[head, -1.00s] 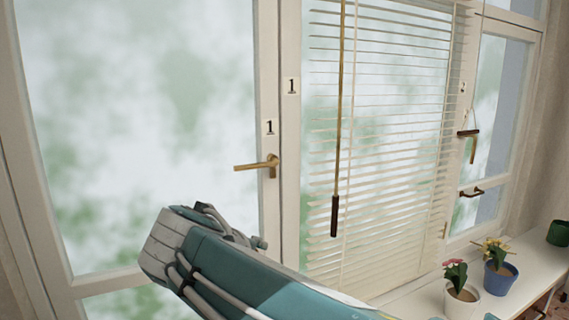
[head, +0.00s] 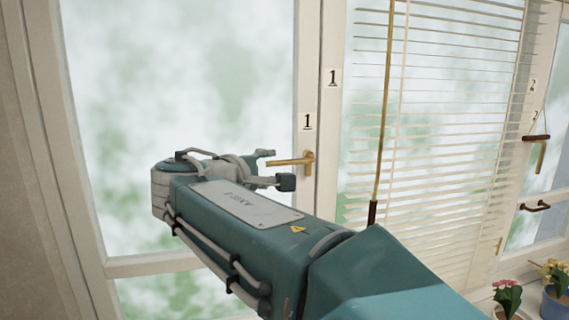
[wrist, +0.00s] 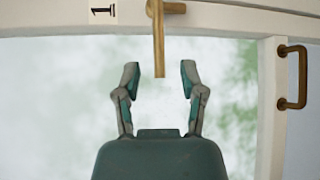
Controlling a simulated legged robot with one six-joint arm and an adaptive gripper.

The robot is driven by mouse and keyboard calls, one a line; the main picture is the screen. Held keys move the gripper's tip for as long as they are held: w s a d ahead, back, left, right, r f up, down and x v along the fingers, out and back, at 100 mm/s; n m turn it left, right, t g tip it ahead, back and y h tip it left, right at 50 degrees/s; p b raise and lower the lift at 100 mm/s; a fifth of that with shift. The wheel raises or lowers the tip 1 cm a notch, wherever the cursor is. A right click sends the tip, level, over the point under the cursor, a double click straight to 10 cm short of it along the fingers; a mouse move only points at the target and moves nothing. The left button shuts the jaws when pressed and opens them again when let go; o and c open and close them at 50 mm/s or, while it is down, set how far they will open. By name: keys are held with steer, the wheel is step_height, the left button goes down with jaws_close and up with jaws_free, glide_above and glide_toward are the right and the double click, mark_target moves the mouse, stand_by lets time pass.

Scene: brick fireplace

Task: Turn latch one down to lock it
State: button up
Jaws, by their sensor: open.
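Latch one (head: 290,162) is a brass lever on the white window frame, below a "1" plate (head: 307,121). Its lever lies level, its free end pointing left. In the wrist view the lever (wrist: 158,45) hangs into the picture from the top. My gripper (head: 276,168) is open beside the lever in the head view. In the wrist view my gripper (wrist: 160,72) has one finger on each side of the lever's free end, with a gap on both sides. Neither finger visibly touches it.
A white blind (head: 440,120) with a hanging wand (head: 386,110) is right of the latch. Another latch (head: 536,138) and a dark handle (head: 535,207) are farther right. Flower pots (head: 507,300) stand at lower right. A brass handle (wrist: 290,77) shows in the wrist view.

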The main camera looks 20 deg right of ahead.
mark_target(283, 164)
steer(key=x, duration=0.6)
steer(key=shift+d, duration=0.3)
steer(key=shift+a, duration=0.15)
steer(key=shift+a, duration=0.1)
jaws_close()
